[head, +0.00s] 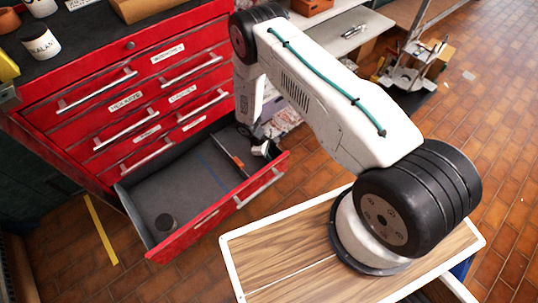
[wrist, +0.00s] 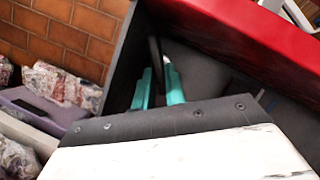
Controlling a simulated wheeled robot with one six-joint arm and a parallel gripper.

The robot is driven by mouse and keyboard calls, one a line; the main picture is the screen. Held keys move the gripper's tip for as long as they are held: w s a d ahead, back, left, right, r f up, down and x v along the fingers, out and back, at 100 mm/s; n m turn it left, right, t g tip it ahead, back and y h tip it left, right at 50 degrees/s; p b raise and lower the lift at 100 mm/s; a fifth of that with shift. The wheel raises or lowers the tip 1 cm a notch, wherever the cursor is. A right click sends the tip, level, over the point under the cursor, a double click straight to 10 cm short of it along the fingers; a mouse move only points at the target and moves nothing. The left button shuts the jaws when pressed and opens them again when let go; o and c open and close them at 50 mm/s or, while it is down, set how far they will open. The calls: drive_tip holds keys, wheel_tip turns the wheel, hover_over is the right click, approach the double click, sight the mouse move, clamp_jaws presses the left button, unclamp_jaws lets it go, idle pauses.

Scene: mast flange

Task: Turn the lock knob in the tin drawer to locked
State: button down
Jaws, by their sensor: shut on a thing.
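The open bottom drawer (head: 200,200) of the red cabinet has a grey floor and a red front; its red edge (wrist: 250,40) crosses the top right of the wrist view. My gripper (wrist: 158,90) has teal fingers, shut on a dark, thin upright piece (wrist: 156,52) inside the drawer's right end. I cannot tell if that piece is the lock knob; no knob marking or locked position is readable. My arm partly hides this area.
Shut, labelled drawers (head: 125,100) with bar handles are above. A wood-topped surface (head: 280,255) stands in front. Foil-like crumpled bundles (wrist: 62,84) lie left of the drawer in the wrist view. Brick-pattern floor is open at right.

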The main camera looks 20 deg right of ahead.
drive_tip(key=shift+d+m, duration=0.1)
drive_tip(key=shift+m, duration=0.5)
drive_tip(key=c, duration=1.4)
unclamp_jaws()
drive_tip(key=shift+c, duration=0.2)
